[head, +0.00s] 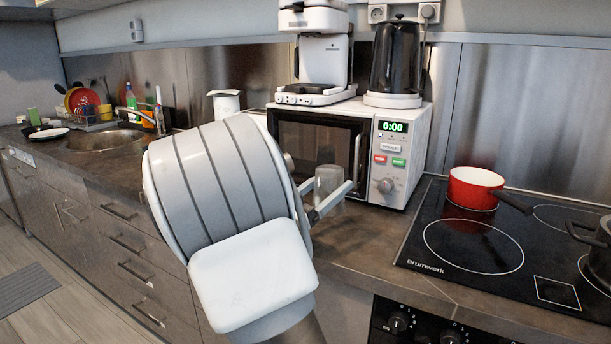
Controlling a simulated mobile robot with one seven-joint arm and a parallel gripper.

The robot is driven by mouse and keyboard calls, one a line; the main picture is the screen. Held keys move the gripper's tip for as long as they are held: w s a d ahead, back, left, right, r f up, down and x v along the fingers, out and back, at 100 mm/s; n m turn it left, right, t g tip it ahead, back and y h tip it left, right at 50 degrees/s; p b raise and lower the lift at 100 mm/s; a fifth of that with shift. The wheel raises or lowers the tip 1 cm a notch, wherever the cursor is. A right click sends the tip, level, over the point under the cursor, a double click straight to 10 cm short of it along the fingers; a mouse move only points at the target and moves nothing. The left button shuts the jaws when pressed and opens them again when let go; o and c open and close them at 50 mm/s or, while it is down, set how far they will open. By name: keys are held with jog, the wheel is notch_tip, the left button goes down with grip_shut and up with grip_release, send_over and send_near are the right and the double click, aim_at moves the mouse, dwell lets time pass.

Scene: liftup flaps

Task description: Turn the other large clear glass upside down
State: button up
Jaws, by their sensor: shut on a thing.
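A clear glass (328,181) shows in the head view just in front of the microwave, above the counter. My gripper (322,190) is shut on it, with one finger showing along its lower right side. No second clear glass can be made out.
The microwave (349,148) stands close behind the glass, with a black kettle (395,62) and a white appliance (322,58) on top. A red pot (475,188) sits on the black cooktop (440,270) at right. Some counter (365,235) is clear right of my gripper.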

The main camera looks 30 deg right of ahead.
jog(key=shift+s+d, duration=0.1)
jog(key=shift+d, duration=0.1)
jog(key=shift+f+b, duration=0.35)
jog(key=shift+b, duration=0.6)
notch_tip(320, 180, down, 2)
jog(key=shift+f+b, duration=0.15)
jog(key=shift+b, duration=1.1)
jog(key=shift+f+p, duration=0.15)
jog(key=shift+p, duration=0.25)
jog(key=shift+f, duration=1.65)
jog(key=shift+f, duration=0.25)
jog(key=o, duration=1.5)
jog(key=shift+c, duration=0.2)
jog(key=shift+a, duration=0.1)
